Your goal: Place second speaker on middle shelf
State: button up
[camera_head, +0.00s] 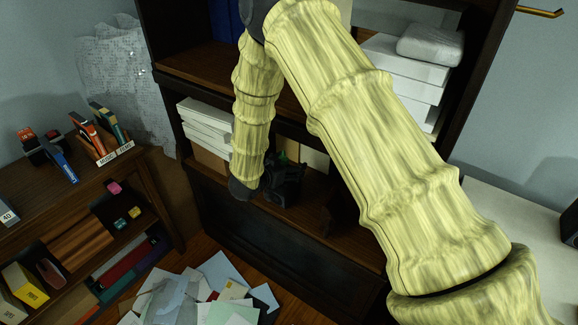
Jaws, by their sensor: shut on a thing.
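My gripper (285,187) is a dark shape at the end of my yellow-sleeved arm, in front of the lower open shelf (308,185) of the dark bookcase. It is shut, with a dark thing that looks like the speaker (338,213) just to its right at the shelf; the contact between them is too dark to make out. My forearm covers the right part of this shelf. Another dark box, perhaps a speaker (570,224), is cut off at the right edge on a white surface.
White paper stacks (205,122) fill the shelf's left side. More white packs (405,70) stand on the shelf above, at right. A low wooden bookcase (62,195) stands at left. Loose papers (205,290) lie at the bottom.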

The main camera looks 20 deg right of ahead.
jog(key=shift+f, duration=0.1)
jog(key=o, duration=1.9)
jog(key=v, duration=1.2)
